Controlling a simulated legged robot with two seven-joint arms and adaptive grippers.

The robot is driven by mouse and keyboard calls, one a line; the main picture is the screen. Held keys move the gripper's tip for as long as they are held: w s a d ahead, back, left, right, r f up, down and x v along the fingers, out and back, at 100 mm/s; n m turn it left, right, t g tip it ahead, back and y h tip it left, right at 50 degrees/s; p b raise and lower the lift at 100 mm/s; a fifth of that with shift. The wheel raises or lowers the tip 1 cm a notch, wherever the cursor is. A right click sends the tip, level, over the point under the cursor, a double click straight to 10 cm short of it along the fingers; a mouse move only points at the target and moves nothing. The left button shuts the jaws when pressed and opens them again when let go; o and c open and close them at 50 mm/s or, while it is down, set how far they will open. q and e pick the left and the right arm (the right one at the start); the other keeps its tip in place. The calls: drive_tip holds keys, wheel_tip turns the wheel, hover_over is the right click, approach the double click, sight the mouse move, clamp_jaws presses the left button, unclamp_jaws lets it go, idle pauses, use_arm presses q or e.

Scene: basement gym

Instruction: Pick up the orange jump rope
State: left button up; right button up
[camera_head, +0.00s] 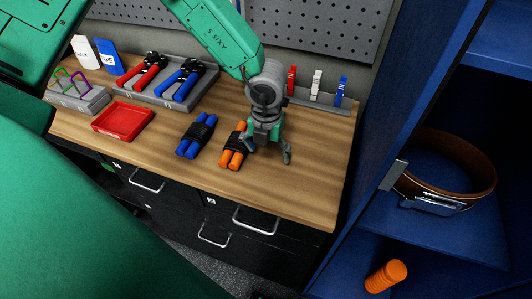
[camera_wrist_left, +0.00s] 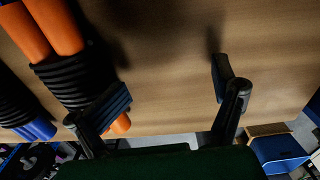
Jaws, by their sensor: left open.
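The orange jump rope (camera_head: 230,158) lies on the wooden workbench, two orange handles bundled with black cord. It also shows at the left of the left wrist view (camera_wrist_left: 75,80). My left gripper (camera_head: 268,154) is open and empty, pointing down just to the right of the rope. In the left wrist view its fingers (camera_wrist_left: 172,88) are spread over bare wood. One finger overlaps the rope's edge; I cannot tell if it touches. A blue jump rope (camera_head: 196,135) lies left of the orange one. My right gripper is not in view.
A red tray (camera_head: 122,121) and a grey tray of hand grips (camera_head: 165,85) stand left on the bench (camera_head: 290,190). Coloured clips (camera_head: 316,86) stand behind. A blue shelf unit at right holds a brown belt (camera_head: 450,190) and an orange ribbed cylinder (camera_head: 386,277).

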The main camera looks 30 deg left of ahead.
use_arm(q)
drive_tip(key=shift+d, duration=0.2)
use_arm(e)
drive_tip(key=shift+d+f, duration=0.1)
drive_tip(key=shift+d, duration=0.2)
use_arm(q)
drive_tip(key=shift+s+a, duration=0.1)
drive_tip(key=shift+a, duration=0.35)
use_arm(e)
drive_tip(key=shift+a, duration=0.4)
